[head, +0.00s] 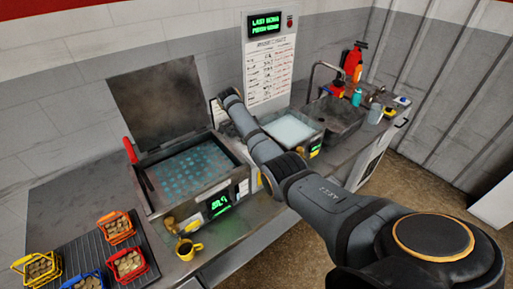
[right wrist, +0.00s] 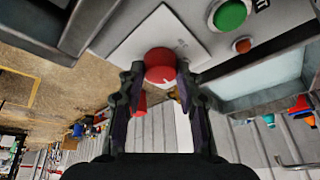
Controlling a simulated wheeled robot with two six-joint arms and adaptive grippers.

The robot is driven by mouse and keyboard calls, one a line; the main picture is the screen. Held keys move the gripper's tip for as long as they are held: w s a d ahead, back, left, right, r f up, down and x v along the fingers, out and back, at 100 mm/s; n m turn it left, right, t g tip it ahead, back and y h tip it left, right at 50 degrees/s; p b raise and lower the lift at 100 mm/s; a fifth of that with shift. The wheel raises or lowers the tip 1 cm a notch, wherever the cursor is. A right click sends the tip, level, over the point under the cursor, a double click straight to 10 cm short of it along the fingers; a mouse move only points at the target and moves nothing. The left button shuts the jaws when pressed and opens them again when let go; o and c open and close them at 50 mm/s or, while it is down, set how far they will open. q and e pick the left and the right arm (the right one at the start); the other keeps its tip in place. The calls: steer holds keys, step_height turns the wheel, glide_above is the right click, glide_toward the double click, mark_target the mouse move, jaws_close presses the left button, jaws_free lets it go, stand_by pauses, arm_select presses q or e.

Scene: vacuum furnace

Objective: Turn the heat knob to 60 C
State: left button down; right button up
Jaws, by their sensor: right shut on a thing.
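In the right wrist view a round red knob (right wrist: 160,60) with a small white mark sits on a white panel (right wrist: 195,42). My right gripper (right wrist: 160,74) has one finger on each side of the knob and is shut on it. The scale around the knob is too small to read. In the head view my right arm reaches from the lower right to the back wall, and its own links hide the gripper and the knob. A green display (head: 218,203) is lit on the front of the open bath, its digits hard to read. My left gripper is not in view.
A smaller bath (head: 290,130) and a sink (head: 340,118) stand to the right.

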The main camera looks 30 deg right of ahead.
steer(key=o, duration=1.1)
steer(key=shift+o, duration=0.2)
steer(key=v, duration=0.7)
steer(key=shift+r, duration=0.3)
steer(key=shift+a, duration=0.1)
